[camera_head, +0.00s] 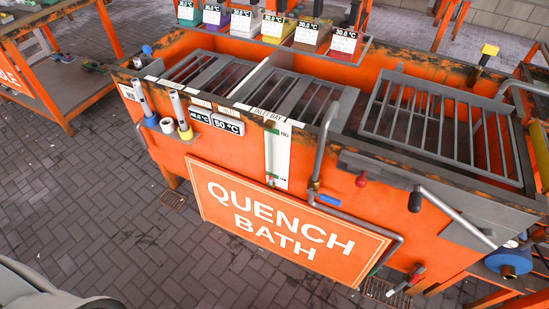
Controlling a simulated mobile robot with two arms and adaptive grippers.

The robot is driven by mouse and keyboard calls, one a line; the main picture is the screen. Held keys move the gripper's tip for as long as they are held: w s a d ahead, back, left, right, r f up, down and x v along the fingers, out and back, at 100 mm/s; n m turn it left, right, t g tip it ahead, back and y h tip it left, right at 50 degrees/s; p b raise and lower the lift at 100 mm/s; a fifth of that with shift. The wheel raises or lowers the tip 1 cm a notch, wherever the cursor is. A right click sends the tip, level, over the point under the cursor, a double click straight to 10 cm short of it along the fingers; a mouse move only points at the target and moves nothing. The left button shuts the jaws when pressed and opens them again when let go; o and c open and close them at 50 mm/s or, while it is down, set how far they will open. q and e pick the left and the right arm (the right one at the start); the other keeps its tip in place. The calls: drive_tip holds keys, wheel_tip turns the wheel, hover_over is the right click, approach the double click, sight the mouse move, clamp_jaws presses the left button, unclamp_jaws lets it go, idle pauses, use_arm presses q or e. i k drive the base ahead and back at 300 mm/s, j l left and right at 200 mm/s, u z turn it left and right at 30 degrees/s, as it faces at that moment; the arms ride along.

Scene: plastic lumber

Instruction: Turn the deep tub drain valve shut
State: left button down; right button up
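The orange quench bath tank (160,165) fills the middle of the view, with a "QUENCH BATH" sign (285,225) on its front. Low at the front right, a small valve with a red handle (417,273) sits near the tank's bottom edge, over a floor grate. Higher up are a red knob (361,180) and a blue lever (329,200) beside a grey pipe. I see no label naming the drain valve, and cannot tell whether any valve is open or shut. Neither gripper is in view.
Metal racks (440,120) cover the tank top. Colored containers with temperature displays (343,42) line the back. An orange workbench (50,75) stands left. The paved floor (90,210) in front is clear.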

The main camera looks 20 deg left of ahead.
sight(415, 277)
drive_tip(key=i+z, duration=0.2)
drive_tip(key=z, duration=1.15)
